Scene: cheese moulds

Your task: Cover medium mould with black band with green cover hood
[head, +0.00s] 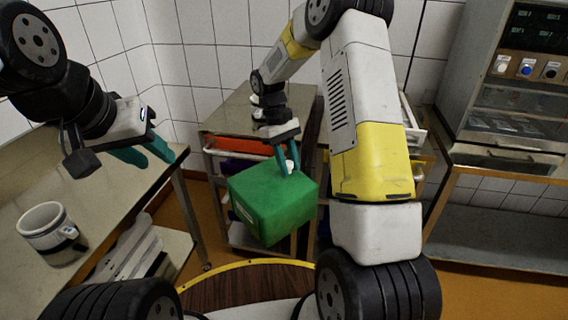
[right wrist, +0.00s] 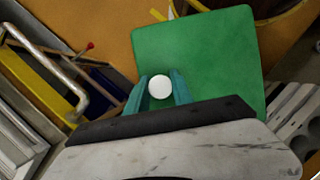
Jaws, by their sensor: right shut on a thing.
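The green cover hood (head: 272,205) is a box-like hood with a white knob on top. My right gripper (head: 288,165) is shut on that knob and holds the hood in the air, slightly tilted. In the right wrist view the white knob (right wrist: 160,87) sits between the two teal fingers, over the hood's flat green top (right wrist: 205,60). A white round mould with a dark band (head: 48,232) stands on the left table, apart from the hood. My left gripper (head: 150,153) is open and empty above the table's far edge.
The steel left table (head: 100,185) is mostly clear around the mould. A cart with coloured drawers (head: 235,148) stands behind the hood. A steel cabinet (head: 510,115) is at the right. White slatted pieces (head: 132,255) lie on the shelf below the left table.

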